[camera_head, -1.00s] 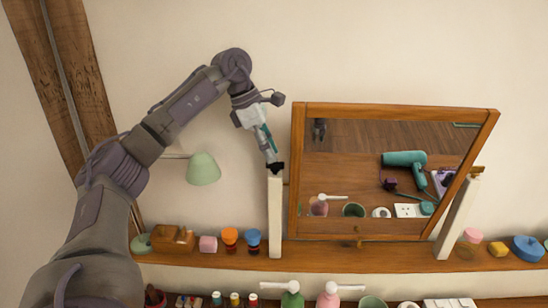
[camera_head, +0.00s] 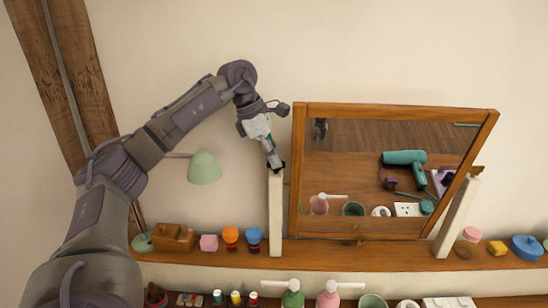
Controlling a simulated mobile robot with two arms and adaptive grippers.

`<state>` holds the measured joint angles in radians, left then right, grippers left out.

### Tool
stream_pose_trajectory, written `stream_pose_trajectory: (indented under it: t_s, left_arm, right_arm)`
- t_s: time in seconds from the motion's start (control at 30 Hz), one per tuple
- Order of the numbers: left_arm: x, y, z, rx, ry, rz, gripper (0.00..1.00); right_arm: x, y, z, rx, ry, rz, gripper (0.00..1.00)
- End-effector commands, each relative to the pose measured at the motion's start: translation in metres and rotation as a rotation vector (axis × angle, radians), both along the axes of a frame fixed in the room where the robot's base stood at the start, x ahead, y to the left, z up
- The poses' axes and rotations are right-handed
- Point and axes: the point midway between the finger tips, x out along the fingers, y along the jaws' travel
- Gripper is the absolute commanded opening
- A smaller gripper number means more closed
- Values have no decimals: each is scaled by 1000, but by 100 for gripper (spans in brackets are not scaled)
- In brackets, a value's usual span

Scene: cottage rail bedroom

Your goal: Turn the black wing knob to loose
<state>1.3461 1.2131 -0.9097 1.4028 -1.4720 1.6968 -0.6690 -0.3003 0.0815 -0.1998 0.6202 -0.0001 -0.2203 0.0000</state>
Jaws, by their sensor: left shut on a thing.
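The black wing knob (camera_head: 281,165) sits at the top of the left white post, beside the wooden-framed tilting mirror (camera_head: 390,165). Only a little dark part of it shows, since my gripper covers most of it. My left gripper (camera_head: 276,166) comes down from above, with its fingers shut on the knob. The left post (camera_head: 275,215) stands upright on the shelf. The mirror is tilted between its two posts. My right gripper is not in view.
A green lamp (camera_head: 204,168) hangs left of the post, under my left arm. Bottles stand in front, including a green one (camera_head: 292,298). The wall above is clear.

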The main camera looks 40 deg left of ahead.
Motion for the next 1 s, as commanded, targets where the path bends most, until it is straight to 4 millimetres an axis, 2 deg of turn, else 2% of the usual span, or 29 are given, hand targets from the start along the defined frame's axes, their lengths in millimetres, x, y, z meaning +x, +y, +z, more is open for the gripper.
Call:
stream_pose_trajectory:
  t_s: [0.37,1.0]
  left_arm:
    - [-1,0,-1,2,2,111,0]
    - [-2,-4,-1,2,3,684,0]
  right_arm:
    - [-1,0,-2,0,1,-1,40]
    - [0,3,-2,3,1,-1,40]
